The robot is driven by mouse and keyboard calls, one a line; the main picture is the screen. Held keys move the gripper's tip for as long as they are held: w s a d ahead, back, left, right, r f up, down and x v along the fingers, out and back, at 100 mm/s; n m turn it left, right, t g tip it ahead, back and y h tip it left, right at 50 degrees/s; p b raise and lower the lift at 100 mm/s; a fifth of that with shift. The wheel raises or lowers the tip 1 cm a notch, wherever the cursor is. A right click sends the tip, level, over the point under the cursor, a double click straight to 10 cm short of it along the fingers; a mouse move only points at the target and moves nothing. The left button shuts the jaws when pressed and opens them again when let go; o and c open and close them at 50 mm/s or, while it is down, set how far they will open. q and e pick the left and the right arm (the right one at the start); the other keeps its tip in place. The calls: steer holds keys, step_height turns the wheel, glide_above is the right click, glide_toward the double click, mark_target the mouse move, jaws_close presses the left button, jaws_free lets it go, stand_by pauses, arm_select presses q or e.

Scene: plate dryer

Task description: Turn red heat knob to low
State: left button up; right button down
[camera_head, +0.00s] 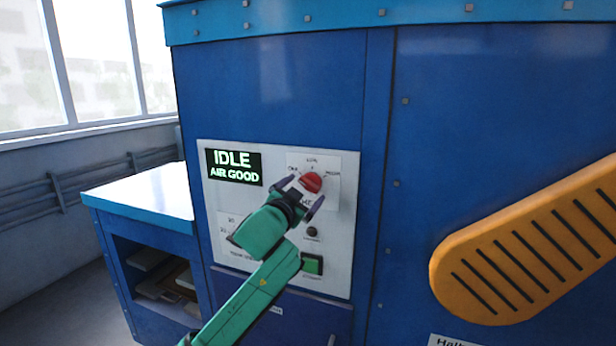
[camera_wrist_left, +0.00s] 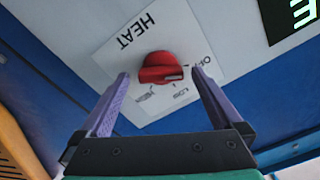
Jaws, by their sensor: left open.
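The red heat knob (camera_head: 311,182) sits on a white label on the control panel (camera_head: 275,265). In the left wrist view the knob (camera_wrist_left: 161,69) shows with the word HEAT and small markings for off, low and high around it. My left gripper (camera_head: 303,196) is open in front of the panel at the knob. In the left wrist view its two purple fingers (camera_wrist_left: 160,84) stand on either side of the knob, with gaps between them and it. The knob's exact setting is hard to read. My right gripper is not in view.
The display (camera_head: 234,167) reads IDLE, AIR GOOD. A black button (camera_head: 312,231) and a green switch (camera_head: 312,264) sit below the knob. A yellow slotted part (camera_head: 530,255) juts out at the right. A blue side cabinet (camera_head: 140,200) stands at the left.

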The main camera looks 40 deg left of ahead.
mark_target(311, 182)
arm_select(q)
steer(key=x, duration=0.3)
steer(key=shift+r+p, duration=0.1)
steer(key=shift+p, duration=0.2)
steer(key=shift+s, duration=0.1)
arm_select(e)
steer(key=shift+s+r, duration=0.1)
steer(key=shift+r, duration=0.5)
arm_select(q)
steer(key=c, duration=1.3)
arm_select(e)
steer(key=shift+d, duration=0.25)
